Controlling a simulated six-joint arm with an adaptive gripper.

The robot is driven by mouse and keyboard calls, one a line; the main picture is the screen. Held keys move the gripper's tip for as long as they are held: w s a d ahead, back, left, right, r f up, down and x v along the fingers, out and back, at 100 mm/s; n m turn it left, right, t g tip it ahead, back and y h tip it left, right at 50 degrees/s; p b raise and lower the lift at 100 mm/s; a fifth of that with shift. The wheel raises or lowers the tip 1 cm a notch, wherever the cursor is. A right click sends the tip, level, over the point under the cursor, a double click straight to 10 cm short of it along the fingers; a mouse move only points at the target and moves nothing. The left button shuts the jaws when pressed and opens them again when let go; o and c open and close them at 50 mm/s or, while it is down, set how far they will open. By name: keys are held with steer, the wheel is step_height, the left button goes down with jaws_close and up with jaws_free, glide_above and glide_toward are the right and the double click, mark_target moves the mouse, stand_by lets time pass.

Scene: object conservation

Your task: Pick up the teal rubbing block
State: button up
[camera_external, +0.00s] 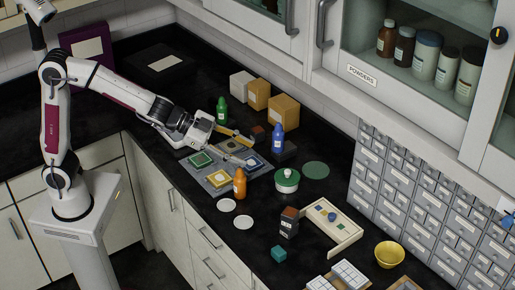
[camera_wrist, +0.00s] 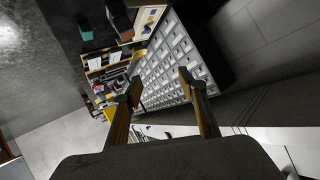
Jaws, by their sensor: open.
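The teal rubbing block (camera_external: 279,254) is a small teal cube on the black counter near its front edge, at the lower middle of the external view. A small teal shape at the top left of the wrist view (camera_wrist: 82,15) looks like the same block. My gripper (camera_external: 250,150) is above the grey tray, well behind and to the left of the block. Its two orange-sided fingers are apart with nothing between them, as the wrist view also shows (camera_wrist: 160,82).
A dark block with a brown top (camera_external: 289,222) and a cream tray (camera_external: 345,240) stand close to the teal block. An orange bottle (camera_external: 239,183), blue bottle (camera_external: 278,138), green bottle (camera_external: 222,111) and green-lidded jar (camera_external: 287,180) stand around my gripper. Bare counter lies left of the teal block.

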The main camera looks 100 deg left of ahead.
steer(key=w+d+f+m+g+h, duration=0.1)
steer(key=w+d+f+m+h, duration=0.1)
steer(key=w+d+f+h, duration=0.35)
steer(key=w+d+f+m+g+h, duration=0.1)
steer(key=w+d+f+m+h, duration=0.15)
steer(key=f, duration=0.65)
steer(key=g+h, duration=0.1)
steer(key=h, duration=0.1)
glide_toward(277, 246)
steer(key=shift+w+d+r+m, duration=0.2)
steer(key=shift+w+d+m, duration=0.05)
steer(key=shift+w+m, duration=0.1)
steer(key=shift+a+f, duration=0.1)
steer(key=shift+f, duration=0.2)
steer(key=shift+x, duration=1.35)
steer(key=shift+x, duration=2.6)
steer(key=shift+s, duration=0.15)
